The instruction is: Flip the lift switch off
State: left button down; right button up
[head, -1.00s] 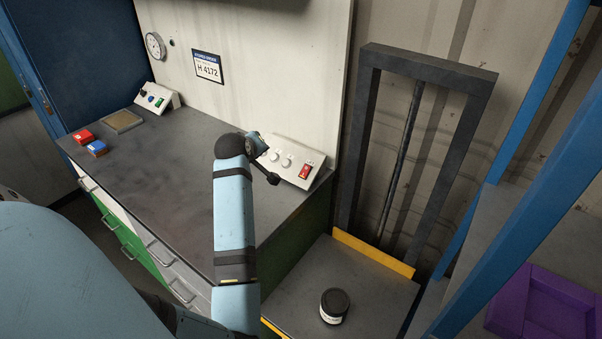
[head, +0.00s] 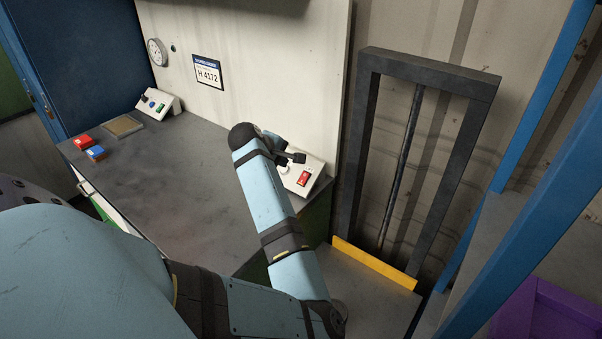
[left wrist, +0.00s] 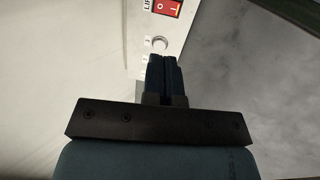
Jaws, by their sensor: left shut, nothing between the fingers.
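The lift switch (head: 304,178) is a red rocker on a sloped white control box (head: 315,167) at the right end of the counter. In the left wrist view the red switch (left wrist: 166,8) is at the top edge, partly cut off, beside a label whose visible letters read "LI". My left gripper (head: 297,158) is shut and empty, close to the box and just above the switch in the head view. In the left wrist view its closed fingers (left wrist: 164,62) point toward the box, below a round knob (left wrist: 159,43). Contact cannot be told. My right gripper is not in view.
A lift frame (head: 365,150) with a yellow-edged platform (head: 375,264) stands right of the counter. A blue post (head: 510,240) and purple bin (head: 550,310) are at right.

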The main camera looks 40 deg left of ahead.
aim_at(303, 174)
pick_arm(q)
jog(key=x, duration=1.3)
jog(key=shift+w+a+f, duration=0.15)
jog(key=shift+f, duration=0.1)
jog(key=shift+a, duration=0.1)
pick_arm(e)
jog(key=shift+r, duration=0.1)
